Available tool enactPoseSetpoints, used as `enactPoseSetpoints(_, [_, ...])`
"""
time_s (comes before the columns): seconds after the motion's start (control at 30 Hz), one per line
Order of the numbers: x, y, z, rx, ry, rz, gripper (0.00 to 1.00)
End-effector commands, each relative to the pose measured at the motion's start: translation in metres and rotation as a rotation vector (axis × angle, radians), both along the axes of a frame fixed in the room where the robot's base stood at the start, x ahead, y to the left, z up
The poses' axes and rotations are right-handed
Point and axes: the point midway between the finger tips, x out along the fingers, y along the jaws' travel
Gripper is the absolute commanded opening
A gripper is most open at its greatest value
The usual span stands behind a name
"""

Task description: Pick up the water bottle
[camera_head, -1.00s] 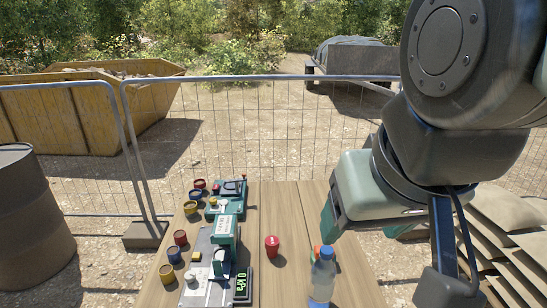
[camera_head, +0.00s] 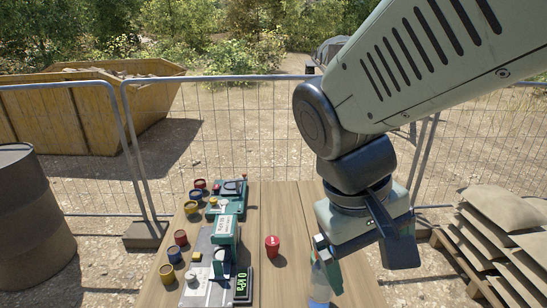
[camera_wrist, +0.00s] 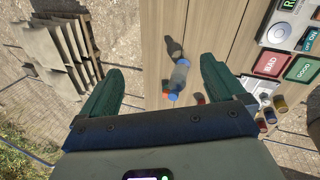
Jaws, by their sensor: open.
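The clear water bottle (camera_head: 318,288) stands near the right front of the wooden table in the head view, partly hidden behind my gripper (camera_head: 328,268). In the wrist view the bottle (camera_wrist: 179,77), with its blue cap (camera_wrist: 173,97), shows between the two green fingers of my open gripper (camera_wrist: 163,63). The bottle looks to be below the fingers, and neither finger visibly touches it. A dark shape lies just past the bottle in the wrist view; I cannot tell if it is its shadow.
A green and grey test device (camera_head: 222,240) with a "0 kPa" display and several small coloured pots fill the table's left side. Wire fence (camera_head: 255,130) runs behind the table. Stacked sacks (camera_head: 490,235) lie to the right.

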Motion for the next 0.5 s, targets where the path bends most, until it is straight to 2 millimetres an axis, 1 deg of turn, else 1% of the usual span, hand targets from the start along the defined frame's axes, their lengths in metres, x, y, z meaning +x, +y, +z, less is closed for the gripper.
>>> enactPoseSetpoints(0.03, [0.003, -0.003, -0.013, -0.068, 0.084, 0.032, 0.96])
enactPoseSetpoints(0.2, [0.015, -0.016, -0.044, -0.321, 0.301, 0.145, 0.96])
enactPoseSetpoints(0.37, [0.032, -0.024, -0.069, -0.581, 0.461, 0.279, 0.96])
enactPoseSetpoints(0.5, [0.052, -0.024, -0.092, -0.818, 0.559, 0.423, 0.96])
